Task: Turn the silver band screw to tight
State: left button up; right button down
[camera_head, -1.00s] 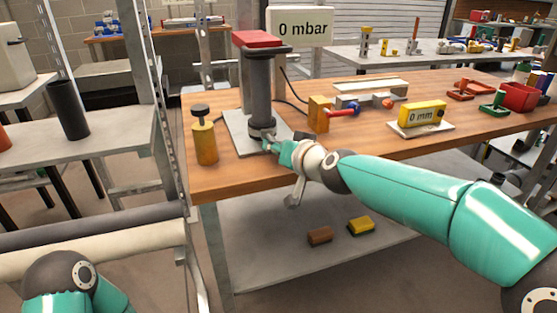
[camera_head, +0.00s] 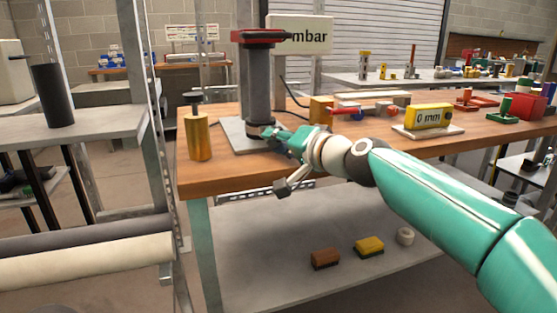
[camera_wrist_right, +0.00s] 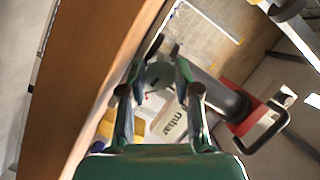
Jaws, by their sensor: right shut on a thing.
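A dark grey upright pipe (camera_head: 257,85) with a red top (camera_head: 258,37) stands on a grey plate (camera_head: 233,133) at the bench's left end. A band runs round the pipe's foot, and its screw is mostly hidden by my gripper in the head view. My right gripper (camera_head: 270,135) is at this band, low on the pipe's front right. In the right wrist view, the fingers of my right gripper (camera_wrist_right: 159,78) close from both sides on a small dark rounded piece (camera_wrist_right: 158,74), which I take for the band screw. Its tightness cannot be seen. My left gripper is not in view.
A brass cylinder (camera_head: 199,137) with a dark knob stands left of the plate. A mbar display (camera_head: 312,37) is behind the pipe. A brass block (camera_head: 321,109) and a yellow 0 mm gauge (camera_head: 429,117) lie to the right. The bench front (camera_head: 240,170) is clear.

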jog(key=shift+w+d+f+m+b, duration=0.1)
jog(key=shift+d+m+b, duration=0.1)
jog(key=shift+m+b, duration=0.55)
jog(key=c, duration=1.1)
grip_release()
jog(key=v, duration=0.8)
jog(key=shift+d+f, duration=0.1)
jog(key=shift+f, duration=0.05)
